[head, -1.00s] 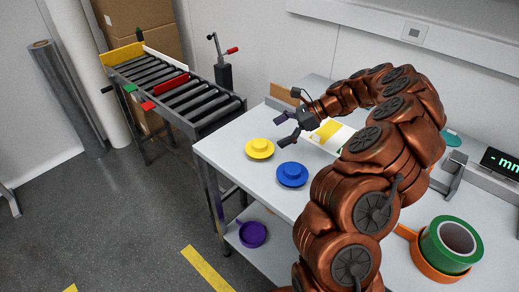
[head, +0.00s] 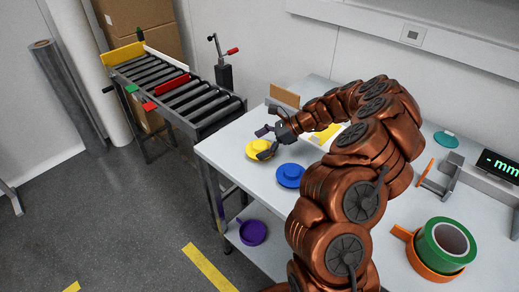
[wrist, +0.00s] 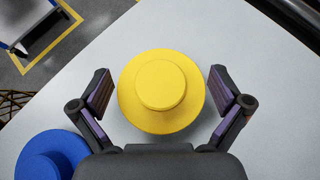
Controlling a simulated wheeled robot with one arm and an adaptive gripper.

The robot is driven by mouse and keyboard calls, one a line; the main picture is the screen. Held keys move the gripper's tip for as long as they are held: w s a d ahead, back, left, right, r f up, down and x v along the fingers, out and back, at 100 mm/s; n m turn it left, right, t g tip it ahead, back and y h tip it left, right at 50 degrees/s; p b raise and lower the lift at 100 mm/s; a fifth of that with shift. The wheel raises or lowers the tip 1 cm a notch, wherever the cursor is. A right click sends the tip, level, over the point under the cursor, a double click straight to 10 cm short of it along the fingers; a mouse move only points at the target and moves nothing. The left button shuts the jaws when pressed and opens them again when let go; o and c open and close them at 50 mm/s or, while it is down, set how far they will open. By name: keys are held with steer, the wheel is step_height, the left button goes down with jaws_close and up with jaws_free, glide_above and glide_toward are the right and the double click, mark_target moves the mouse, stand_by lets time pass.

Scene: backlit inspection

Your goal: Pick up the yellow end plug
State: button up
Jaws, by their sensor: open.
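The yellow end plug (head: 254,150) is a round flanged disc with a raised round hub. It lies flat on the white table near its left edge. In the wrist view the yellow end plug (wrist: 160,91) is centred between my two open fingers. My gripper (head: 265,143) is open at the plug, with one finger on each side of it, and part of the plug is hidden by a finger in the head view. My gripper (wrist: 160,95) shows a gap between each finger pad and the plug's rim.
A blue end plug (head: 290,175) lies close by on the table, also at lower left in the wrist view (wrist: 53,157). A green tape roll (head: 446,244) stands at right. A roller conveyor (head: 180,92) is beyond the table. A purple piece (head: 252,232) is on the lower shelf.

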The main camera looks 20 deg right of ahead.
steer(key=shift+c, duration=0.2)
steer(key=c, duration=1)
steer(key=shift+s+f, duration=0.15)
steer(key=c, duration=0.3)
